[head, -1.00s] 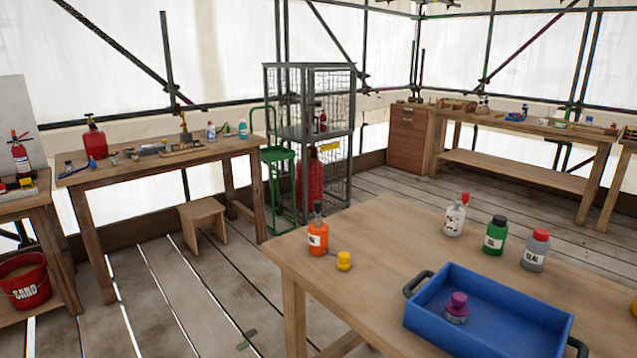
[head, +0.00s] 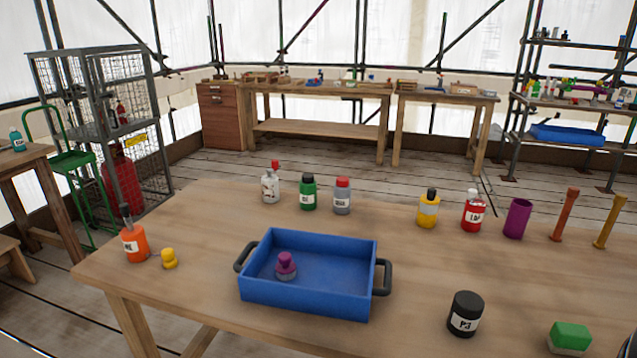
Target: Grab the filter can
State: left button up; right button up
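A black can labelled P3 (head: 465,314), which looks like the filter can, stands upright on the near wooden table (head: 420,270) in the head view. It is near the front edge, right of the blue tray. Nothing touches it. Neither of my grippers is in view.
The blue tray (head: 305,301) holds a purple-topped object (head: 286,266). A green block (head: 569,338) lies right of the can. Behind stand a yellow bottle (head: 428,211), a red bottle (head: 473,213) and a purple cup (head: 517,219). The table between can and tray is clear.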

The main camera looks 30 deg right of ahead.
aim_at(466, 312)
jog(key=k+z, duration=0.1)
jog(key=z, duration=0.3)
jog(key=l+z, duration=0.15)
jog(key=z, duration=0.3)
jog(key=k+l+z, duration=0.1)
jog(key=z, duration=0.3)
jog(key=l+z, duration=0.15)
jog(key=z, duration=0.25)
